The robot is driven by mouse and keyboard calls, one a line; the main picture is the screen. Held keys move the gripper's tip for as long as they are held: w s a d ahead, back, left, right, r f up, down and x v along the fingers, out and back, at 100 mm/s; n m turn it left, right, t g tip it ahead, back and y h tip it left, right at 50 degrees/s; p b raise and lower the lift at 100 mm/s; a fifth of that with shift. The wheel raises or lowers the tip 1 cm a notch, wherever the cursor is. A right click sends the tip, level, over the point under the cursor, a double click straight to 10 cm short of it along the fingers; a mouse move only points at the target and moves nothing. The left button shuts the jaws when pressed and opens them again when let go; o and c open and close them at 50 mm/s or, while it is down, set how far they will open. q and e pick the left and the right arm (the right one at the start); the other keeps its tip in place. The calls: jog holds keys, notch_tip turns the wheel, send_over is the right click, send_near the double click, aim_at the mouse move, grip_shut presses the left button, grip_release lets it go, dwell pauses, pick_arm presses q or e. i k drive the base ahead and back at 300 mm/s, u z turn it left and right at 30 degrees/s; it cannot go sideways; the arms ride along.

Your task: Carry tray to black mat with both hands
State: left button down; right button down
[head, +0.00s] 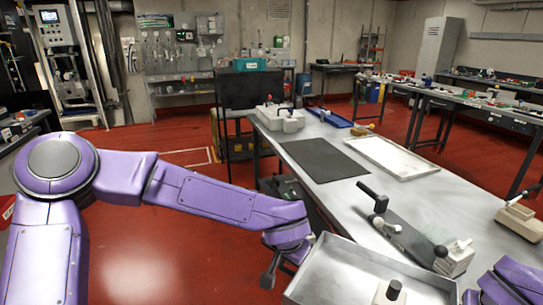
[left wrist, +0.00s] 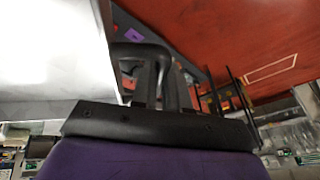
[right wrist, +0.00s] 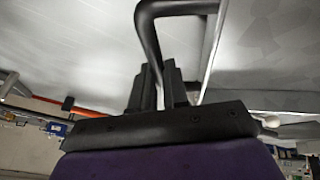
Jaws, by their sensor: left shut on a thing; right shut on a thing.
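The grey metal tray (head: 335,272) is at the bottom of the head view, near the table's front edge; a small pale part with a black top (head: 389,291) shows in it. The black mat (head: 318,160) lies flat on the table farther back, bare. My left gripper (head: 290,252) is at the tray's left side. In the left wrist view its fingers (left wrist: 155,85) are shut on a dark tray handle (left wrist: 140,50). In the right wrist view my right gripper (right wrist: 160,88) is shut on the other dark handle (right wrist: 147,30). The tray's near part is cut off.
A grey plate fixture with black handles (head: 405,232) and a pale block (head: 457,260) stand between tray and mat side. A pale shallow tray (head: 390,158) lies right of the mat. A grey fixture (head: 280,121) and blue tray (head: 330,118) sit behind it.

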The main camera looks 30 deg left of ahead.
aim_at(320, 156)
jog(key=u, duration=1.55)
jog(key=i, duration=3.45)
jog(key=z, duration=2.9)
jog(key=i, duration=0.55)
jog(key=u, duration=0.1)
